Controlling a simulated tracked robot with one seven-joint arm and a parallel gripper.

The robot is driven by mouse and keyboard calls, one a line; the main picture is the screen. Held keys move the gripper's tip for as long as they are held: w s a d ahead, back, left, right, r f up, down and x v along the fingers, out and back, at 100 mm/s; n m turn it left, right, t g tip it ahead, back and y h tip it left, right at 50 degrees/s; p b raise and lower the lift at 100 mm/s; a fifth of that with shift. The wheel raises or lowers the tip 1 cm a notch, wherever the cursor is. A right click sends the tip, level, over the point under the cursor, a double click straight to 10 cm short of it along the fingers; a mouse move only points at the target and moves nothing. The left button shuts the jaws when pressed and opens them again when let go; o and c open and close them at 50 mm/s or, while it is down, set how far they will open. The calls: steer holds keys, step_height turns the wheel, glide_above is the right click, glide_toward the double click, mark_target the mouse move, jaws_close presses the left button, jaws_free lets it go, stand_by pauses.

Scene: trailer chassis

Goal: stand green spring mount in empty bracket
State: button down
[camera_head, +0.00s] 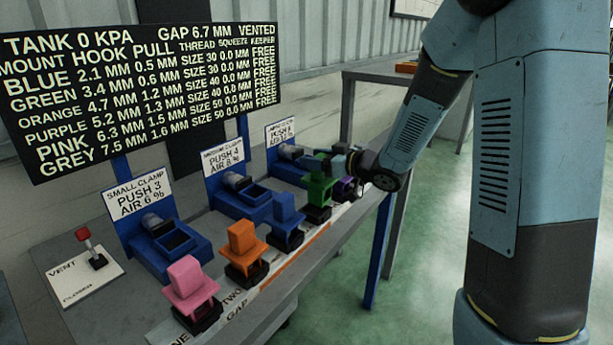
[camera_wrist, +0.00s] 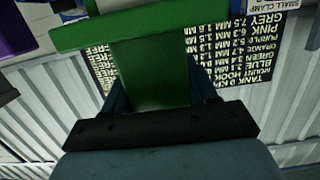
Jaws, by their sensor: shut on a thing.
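The green spring mount (camera_head: 319,190) is in the row on the bench in the head view, over a dark base, with the purple mount beside it. Whether it is seated or lifted is unclear. In the wrist view the green mount (camera_wrist: 150,72) fills the space between the jaws, its wide flange beyond them. My gripper (camera_head: 330,163) reaches in from the right and is shut on the green mount's upper block; it also shows in the wrist view (camera_wrist: 160,92). I cannot make out an empty bracket; the far end of the row is partly hidden by my arm.
Pink (camera_head: 189,287), orange (camera_head: 243,250), blue (camera_head: 286,220) and purple (camera_head: 345,187) mounts line the bench's front. Behind them stand blue clamps, including the small clamp (camera_head: 168,240). A red-knobbed vent lever (camera_head: 92,250) is at left. A text board (camera_head: 140,90) hangs above.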

mark_target(311, 174)
steer(key=shift+w+a+f, duration=0.3)
steer(key=shift+w+f, duration=0.3)
steer(key=shift+f, duration=0.2)
steer(key=shift+w+a+f, duration=0.3)
steer(key=shift+w+f, duration=0.25)
steer(key=shift+f, duration=0.2)
steer(key=shift+w+f, duration=0.1)
steer(key=shift+f, duration=1.6)
steer(key=shift+c, duration=1.6)
jaws_free()
